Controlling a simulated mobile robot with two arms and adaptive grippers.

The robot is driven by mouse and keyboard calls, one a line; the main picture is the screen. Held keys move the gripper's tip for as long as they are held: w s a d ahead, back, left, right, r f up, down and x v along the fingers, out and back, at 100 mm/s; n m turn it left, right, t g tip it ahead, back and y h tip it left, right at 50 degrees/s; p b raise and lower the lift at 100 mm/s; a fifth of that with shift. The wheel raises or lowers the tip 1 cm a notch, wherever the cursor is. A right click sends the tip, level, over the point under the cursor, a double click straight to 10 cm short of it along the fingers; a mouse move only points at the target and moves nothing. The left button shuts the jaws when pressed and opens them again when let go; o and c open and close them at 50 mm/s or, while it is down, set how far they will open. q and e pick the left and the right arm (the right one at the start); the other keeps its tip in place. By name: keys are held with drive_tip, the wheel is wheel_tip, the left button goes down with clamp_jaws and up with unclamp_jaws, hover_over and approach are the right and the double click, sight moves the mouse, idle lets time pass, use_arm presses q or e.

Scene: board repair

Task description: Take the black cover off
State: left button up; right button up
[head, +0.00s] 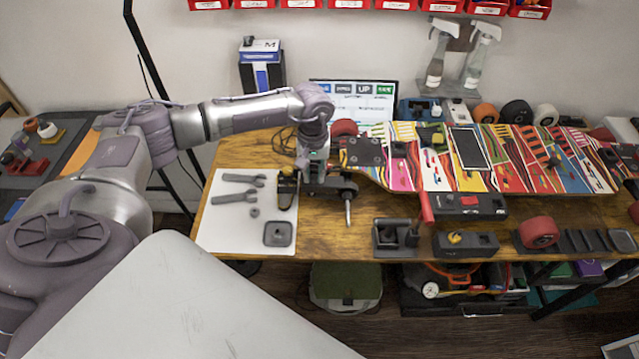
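A long, brightly patterned board (436,172) lies on the wooden workbench (232,152). A dark rectangular panel (468,148) with a pale edge sits flat on the middle of the board and looks like the black cover. A smaller black plate (365,151) is at the board's left end, near a red wheel. My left gripper (313,180) points down at the left end of the board, well left of the dark panel. Its fingers blend with dark parts there, so I cannot tell their opening or any contact. My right gripper is out of view.
A white mat (225,228) holds grey tools and a small square tray (278,233). Black holders (466,243) line the front edge. A screen (357,98), spare wheels (515,112) and spray bottles (437,57) stand behind the board.

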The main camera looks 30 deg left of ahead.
sight(314, 176)
use_arm(q)
clamp_jaws()
drive_tip(key=shift+r, duration=0.15)
drive_tip(key=shift+r+p, duration=1.35)
drive_tip(key=shift+r, duration=1.05)
wheel_tip(314, 176, up, 7)
drive_tip(key=p, duration=0.3)
